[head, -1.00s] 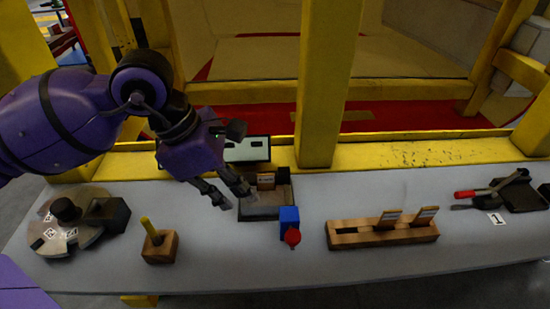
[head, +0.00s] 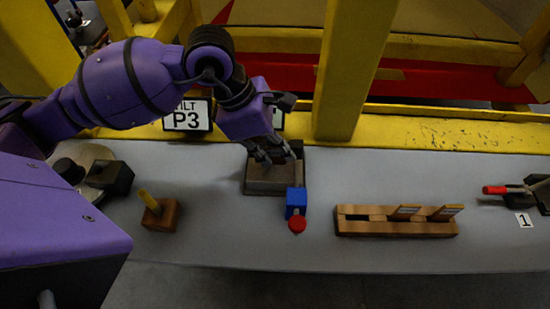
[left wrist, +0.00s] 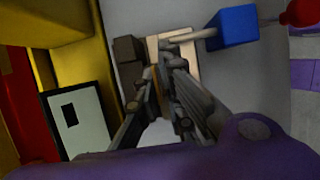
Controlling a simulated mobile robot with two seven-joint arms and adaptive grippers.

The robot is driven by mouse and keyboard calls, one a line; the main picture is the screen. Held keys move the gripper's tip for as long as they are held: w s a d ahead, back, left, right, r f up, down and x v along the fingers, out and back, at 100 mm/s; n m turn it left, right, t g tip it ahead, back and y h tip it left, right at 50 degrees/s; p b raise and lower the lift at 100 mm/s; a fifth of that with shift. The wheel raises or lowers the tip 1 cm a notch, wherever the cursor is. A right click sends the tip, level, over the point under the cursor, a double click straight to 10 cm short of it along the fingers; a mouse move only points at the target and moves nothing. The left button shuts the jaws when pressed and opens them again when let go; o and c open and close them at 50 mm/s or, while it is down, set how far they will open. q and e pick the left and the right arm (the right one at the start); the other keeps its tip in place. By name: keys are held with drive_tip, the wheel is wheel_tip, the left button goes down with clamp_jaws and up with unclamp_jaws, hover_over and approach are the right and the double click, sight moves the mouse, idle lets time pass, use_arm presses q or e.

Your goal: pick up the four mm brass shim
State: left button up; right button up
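My left gripper (head: 277,152) is over the grey tray (head: 262,188) at the table's middle, its fingers apart and pointing down. In the left wrist view, the fingers (left wrist: 157,82) stand on either side of a thin tan-brown piece, possibly a shim; contact cannot be told. In the head view this piece is hidden behind the gripper. Two more shim-like plates, a left one (head: 407,211) and a right one (head: 446,212), stand tilted in the slotted wooden rack (head: 395,228) on the right. Their markings are too small to read. My right gripper is out of view.
A blue block (head: 296,198) with a red knob (head: 297,226) stands at the tray's front right. A wooden block (head: 160,217) with a yellow peg is to the left. A yellow post (head: 345,80) rises behind. Red-handled tools (head: 496,190) lie far right. The front table strip is clear.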

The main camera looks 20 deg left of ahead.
use_arm(q)
drive_tip(key=shift+f, duration=0.2)
clamp_jaws()
drive_tip(key=shift+r, duration=0.1)
